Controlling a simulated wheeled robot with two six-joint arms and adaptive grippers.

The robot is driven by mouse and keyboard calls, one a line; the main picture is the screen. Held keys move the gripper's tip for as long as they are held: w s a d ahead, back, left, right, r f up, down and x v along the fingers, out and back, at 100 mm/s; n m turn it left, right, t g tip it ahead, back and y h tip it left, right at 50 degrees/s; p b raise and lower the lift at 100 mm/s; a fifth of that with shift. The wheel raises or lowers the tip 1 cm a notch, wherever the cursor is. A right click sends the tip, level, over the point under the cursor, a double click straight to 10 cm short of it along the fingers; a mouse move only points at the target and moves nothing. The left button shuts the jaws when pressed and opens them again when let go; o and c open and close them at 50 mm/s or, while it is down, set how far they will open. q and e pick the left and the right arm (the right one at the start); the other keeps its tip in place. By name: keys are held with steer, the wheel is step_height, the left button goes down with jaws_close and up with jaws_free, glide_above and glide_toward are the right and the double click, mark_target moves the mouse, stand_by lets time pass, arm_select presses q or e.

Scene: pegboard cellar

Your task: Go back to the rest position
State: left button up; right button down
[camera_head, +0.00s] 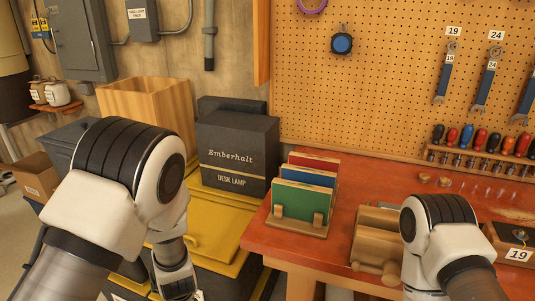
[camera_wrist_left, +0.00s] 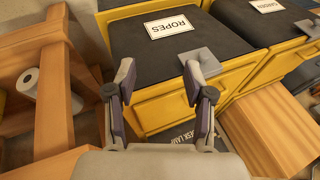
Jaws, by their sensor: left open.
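My left gripper (camera_head: 182,295) hangs low at the bottom of the head view, in front of the yellow storage boxes, partly cut off by the frame edge. In the left wrist view its two fingers (camera_wrist_left: 159,82) are spread apart with nothing between them. They are over the front edge of a yellow box with a black lid (camera_wrist_left: 150,48) labelled ROPES. My right arm (camera_head: 440,235) stands at the right, over the red workbench (camera_head: 345,205); its gripper is not visible.
A black desk lamp box (camera_head: 237,150) and an open wooden crate (camera_head: 148,100) stand behind the left arm. Tools hang on the pegboard (camera_head: 390,75).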

arm_select(q)
steer(key=s+a+f+g, duration=0.3)
steer(key=s+f, duration=0.7)
steer(key=s, duration=0.2)
steer(key=s+f+n+g+h, duration=0.1)
steer(key=s+n, duration=0.4)
steer(key=s, duration=1.1)
steer(key=shift+s+d+f+n+g+h, duration=0.2)
steer(key=shift+f+n+g+h, duration=0.1)
steer(key=shift+f+h, duration=0.5)
steer(key=shift+a, duration=0.1)
